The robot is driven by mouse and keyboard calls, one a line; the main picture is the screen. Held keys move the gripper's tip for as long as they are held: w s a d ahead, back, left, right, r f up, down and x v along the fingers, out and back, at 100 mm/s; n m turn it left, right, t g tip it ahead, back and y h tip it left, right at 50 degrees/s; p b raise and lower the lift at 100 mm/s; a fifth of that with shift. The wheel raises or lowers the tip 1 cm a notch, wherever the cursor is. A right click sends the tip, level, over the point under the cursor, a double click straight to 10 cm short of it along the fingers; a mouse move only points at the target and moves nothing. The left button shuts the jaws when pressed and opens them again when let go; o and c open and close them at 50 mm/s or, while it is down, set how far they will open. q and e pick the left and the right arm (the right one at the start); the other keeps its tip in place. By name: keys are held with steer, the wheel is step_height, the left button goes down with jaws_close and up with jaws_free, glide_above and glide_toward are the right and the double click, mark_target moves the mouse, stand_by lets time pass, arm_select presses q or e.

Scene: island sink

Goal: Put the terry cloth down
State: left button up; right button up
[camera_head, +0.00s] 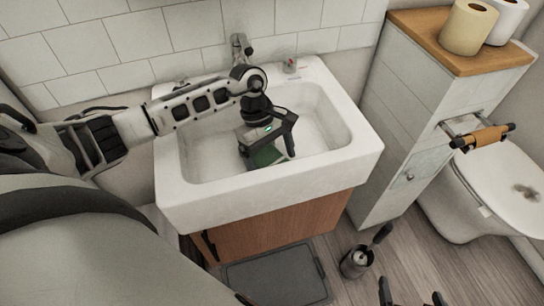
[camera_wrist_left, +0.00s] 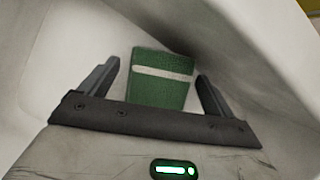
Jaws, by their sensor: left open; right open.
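The terry cloth (camera_head: 266,157) is green and lies in the white sink basin (camera_head: 330,125). In the left wrist view the cloth (camera_wrist_left: 158,92) shows as a folded green block with a white stripe across it. My left gripper (camera_head: 270,152) reaches down into the basin over the cloth. Its two fingers stand apart on either side of the cloth, with visible gaps to it. The cloth's lower end is hidden behind the gripper's palm in the wrist view. My right gripper (camera_head: 411,296) is at the bottom edge of the head view, fingers apart and empty, partly cut off.
A faucet (camera_head: 240,48) stands at the sink's back edge, with a small item (camera_head: 290,65) right of it. A tall cabinet (camera_head: 392,120) with paper rolls (camera_head: 468,25) stands to the right, beside a toilet (camera_head: 500,190). A brush holder (camera_head: 357,262) and grey scale-like slab (camera_head: 278,278) are on the floor.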

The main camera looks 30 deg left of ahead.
mark_target(273, 160)
arm_select(q)
steer(key=b+v, duration=0.1)
steer(key=v, duration=0.3)
steer(key=shift+w+a+r, duration=0.1)
steer(key=shift+a+r, duration=0.05)
steer(key=shift+r, duration=0.15)
steer(key=s+b+v, duration=0.1)
steer(key=v, duration=0.6)
steer(key=shift+w+r, duration=0.3)
steer(key=shift+w, duration=0.15)
arm_select(e)
steer(key=shift+a+f, duration=0.1)
steer(key=shift+f, duration=0.35)
